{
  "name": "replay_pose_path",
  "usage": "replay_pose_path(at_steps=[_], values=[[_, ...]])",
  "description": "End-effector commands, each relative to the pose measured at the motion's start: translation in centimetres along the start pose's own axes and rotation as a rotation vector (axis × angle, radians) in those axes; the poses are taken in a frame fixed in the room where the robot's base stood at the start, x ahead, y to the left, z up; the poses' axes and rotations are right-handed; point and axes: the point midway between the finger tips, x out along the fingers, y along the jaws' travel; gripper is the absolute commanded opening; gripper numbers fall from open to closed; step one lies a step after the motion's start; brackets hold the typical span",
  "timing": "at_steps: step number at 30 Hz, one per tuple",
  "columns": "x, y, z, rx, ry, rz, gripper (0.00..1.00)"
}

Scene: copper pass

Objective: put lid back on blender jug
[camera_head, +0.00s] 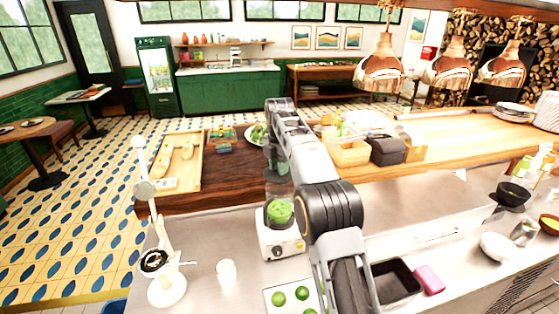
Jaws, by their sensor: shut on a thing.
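The blender jug (280,193) is clear, with green contents in its lower part. It stands upright on its cream blender base (281,243) on the steel counter, left of the picture's middle. My gripper (275,168) points down just over the jug's top, partly hidden by my own arm, which crosses in front from the lower right. It is shut on the lid, which is too small and covered to make out clearly. I cannot tell whether the lid touches the jug's rim.
A white stand (165,285) rises at left, with a small white cup (226,270) beside it. A tray of limes (280,301), a black tray (399,281) and a pink block (430,279) lie in front. The raised wooden pass (232,194) runs behind the blender.

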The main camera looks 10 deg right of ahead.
Motion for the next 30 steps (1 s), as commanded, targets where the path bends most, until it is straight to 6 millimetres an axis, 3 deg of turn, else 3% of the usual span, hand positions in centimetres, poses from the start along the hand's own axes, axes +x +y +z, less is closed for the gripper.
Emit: replay_pose_path(at_steps=[12,30], values=[[3.3,-0.1,0.2,0.004,0.0,0.0,0.05],[3.9,-0.2,0.2,0.005,0.0,0.0,0.05]])
